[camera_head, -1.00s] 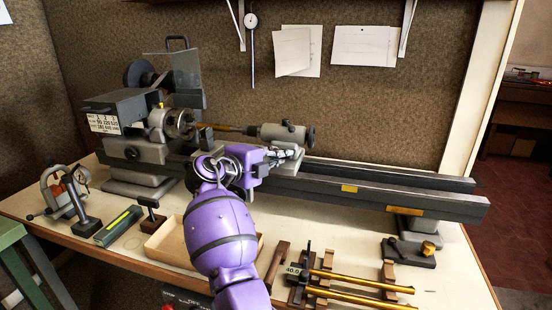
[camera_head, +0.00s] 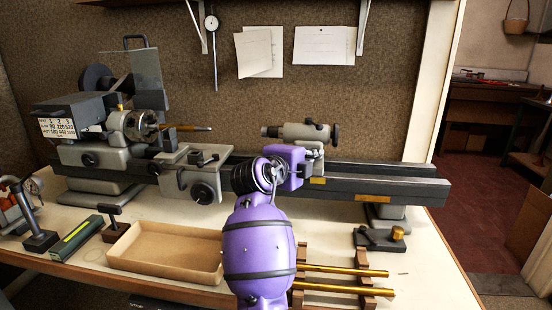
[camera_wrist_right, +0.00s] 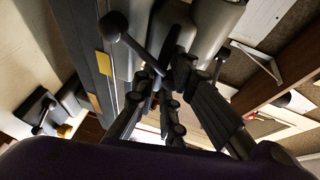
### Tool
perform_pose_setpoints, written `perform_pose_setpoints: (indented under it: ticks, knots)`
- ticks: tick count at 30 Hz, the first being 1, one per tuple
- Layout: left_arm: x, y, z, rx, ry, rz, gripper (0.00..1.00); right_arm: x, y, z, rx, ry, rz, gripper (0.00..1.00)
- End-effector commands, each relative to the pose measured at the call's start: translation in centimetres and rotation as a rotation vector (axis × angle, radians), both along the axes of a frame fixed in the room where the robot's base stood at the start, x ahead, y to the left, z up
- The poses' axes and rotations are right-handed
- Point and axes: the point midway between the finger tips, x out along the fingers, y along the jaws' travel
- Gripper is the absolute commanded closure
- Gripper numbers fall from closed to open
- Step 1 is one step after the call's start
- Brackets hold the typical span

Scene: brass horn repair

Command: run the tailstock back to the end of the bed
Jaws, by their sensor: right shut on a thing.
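The grey tailstock (camera_head: 305,132) sits on the dark lathe bed (camera_head: 375,180), right of the carriage (camera_head: 195,165). Its barrel points left at the brass-coloured work (camera_head: 190,128) in the headstock chuck, with a clear gap between them. Bare bed runs on to its right. My right gripper is at the tailstock's near side, its fingers largely hidden behind my purple wrist in the head view. In the right wrist view the gripper (camera_wrist_right: 170,80) is shut at the tailstock's grey body (camera_wrist_right: 215,25), beside a ball-ended lever (camera_wrist_right: 135,42). The exact grip is unclear. My left gripper is not in view.
The headstock (camera_head: 85,125) stands at the left. Papers hang on the wall behind.

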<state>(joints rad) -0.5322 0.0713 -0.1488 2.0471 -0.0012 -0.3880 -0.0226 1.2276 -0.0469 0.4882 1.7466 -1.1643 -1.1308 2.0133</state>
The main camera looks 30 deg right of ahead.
Motion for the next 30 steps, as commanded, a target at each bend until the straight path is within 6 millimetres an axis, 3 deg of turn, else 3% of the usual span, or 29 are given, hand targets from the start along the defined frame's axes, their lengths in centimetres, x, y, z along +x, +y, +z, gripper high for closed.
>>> perform_pose_setpoints:
  ticks: [1,11,18,24,30]
  knots:
    - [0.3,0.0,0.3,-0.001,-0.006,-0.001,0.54,-1.3,-1.7,-0.7,0.005,0.018,-0.014,1.0]
    - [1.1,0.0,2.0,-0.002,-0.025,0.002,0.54,-6.5,-9.3,-0.3,0.004,0.017,-0.014,1.0]
    - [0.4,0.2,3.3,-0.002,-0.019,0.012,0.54,-10.0,-14.5,-0.2,0.003,0.017,-0.013,1.0]
    - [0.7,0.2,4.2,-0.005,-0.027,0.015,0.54,-12.3,-17.9,-0.2,0.002,0.017,-0.012,1.0]
    - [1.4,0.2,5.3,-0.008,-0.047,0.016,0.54,-13.7,-20.0,-0.4,0.002,0.021,-0.009,1.0]
